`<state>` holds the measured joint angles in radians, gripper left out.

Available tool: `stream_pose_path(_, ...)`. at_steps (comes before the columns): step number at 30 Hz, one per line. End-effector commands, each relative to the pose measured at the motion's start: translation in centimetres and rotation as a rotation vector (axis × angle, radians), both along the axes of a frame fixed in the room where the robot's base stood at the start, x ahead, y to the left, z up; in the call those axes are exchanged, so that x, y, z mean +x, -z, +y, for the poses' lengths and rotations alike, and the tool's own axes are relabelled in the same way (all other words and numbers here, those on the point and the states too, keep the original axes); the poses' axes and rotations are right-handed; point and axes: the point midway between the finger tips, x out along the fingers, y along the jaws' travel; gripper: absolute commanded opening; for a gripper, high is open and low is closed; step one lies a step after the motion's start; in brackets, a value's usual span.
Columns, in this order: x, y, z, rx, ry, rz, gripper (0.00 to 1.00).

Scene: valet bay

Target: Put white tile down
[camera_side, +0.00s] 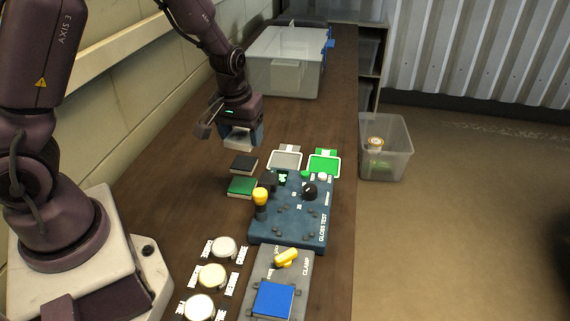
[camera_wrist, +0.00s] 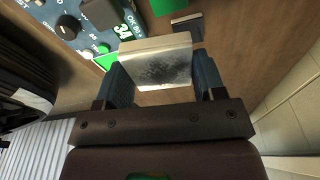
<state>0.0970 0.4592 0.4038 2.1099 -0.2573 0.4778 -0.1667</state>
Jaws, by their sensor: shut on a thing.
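My gripper (camera_side: 243,136) hangs above the table, behind the stacking area in the side view. It is shut on the white tile (camera_side: 239,139). In the wrist view the tile (camera_wrist: 157,62) sits between the two blue fingers of my gripper (camera_wrist: 161,74), its face scuffed grey and its edge pale. The tile appears clear of the table. A black tile (camera_side: 244,163) and a green tile (camera_side: 242,187) lie on the table in front of my gripper. A grey pad (camera_side: 285,160) and a green pad (camera_side: 324,164) are to its right.
The blue gloss test box (camera_side: 289,227) stands nearer the camera, with a yellow-topped lever and a black knob. A clamp unit (camera_side: 301,268) holds a blue tile (camera_side: 273,300). Round buttons (camera_side: 213,275) line the left. A clear bin (camera_side: 286,75) stands at the far end.

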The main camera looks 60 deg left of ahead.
Motion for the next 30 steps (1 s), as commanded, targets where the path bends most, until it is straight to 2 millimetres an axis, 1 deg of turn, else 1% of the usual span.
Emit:
stream_pose_path(3,0.3,0.1,0.2,0.001,-0.089,0.0,0.35)
stream_pose_path(5,0.4,0.1,0.3,0.001,-0.118,-0.001,0.35)
stream_pose_path(8,1.2,0.5,0.6,0.002,-0.143,0.0,0.35)
stream_pose_path(11,3.1,1.4,1.2,0.003,-0.146,0.002,0.35)
stream_pose_path(15,6.4,2.9,2.1,0.002,-0.144,0.001,0.35)
stream_pose_path(19,9.2,4.3,2.9,0.002,-0.143,0.0,0.35)
stream_pose_path(21,10.3,5.8,3.2,0.001,-0.142,0.003,0.35)
stream_pose_path(24,11.6,7.5,3.6,0.001,-0.142,0.003,0.35)
stream_pose_path(27,12.6,8.7,3.9,0.001,-0.142,0.002,0.35)
stream_pose_path(30,13.2,9.3,4.0,0.0,-0.142,0.0,0.35)
